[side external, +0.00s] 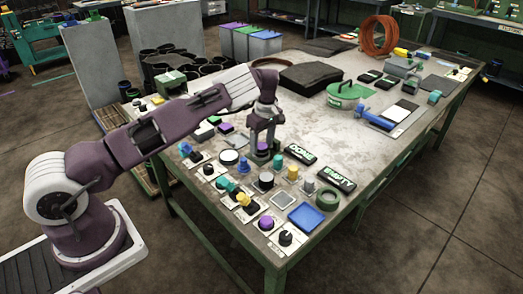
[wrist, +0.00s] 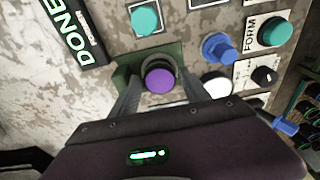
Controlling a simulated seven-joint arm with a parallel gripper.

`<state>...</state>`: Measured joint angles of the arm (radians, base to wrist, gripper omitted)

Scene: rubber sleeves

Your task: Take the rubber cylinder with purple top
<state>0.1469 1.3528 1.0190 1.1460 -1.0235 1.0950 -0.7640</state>
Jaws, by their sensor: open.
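The rubber cylinder with purple top (wrist: 158,81) stands upright on a dark green square base in the wrist view. Its dark body shows as a ring behind the round purple top. In the side external view its purple top (side external: 264,147) shows low between my fingers. My gripper (wrist: 156,77) is open, with one grey finger on each side of the cylinder. In the side external view my gripper (side external: 263,143) points down over the table (side external: 300,125). I cannot tell whether either finger touches the cylinder.
A DONE sign (side external: 300,154) and an EMPTY sign (side external: 336,179) lie to the right. A teal cylinder (wrist: 145,19), a blue knob (wrist: 218,48) and a white round piece (wrist: 217,84) are close by. A blue tray (side external: 305,216) lies near the front corner. The table's middle is mostly clear.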

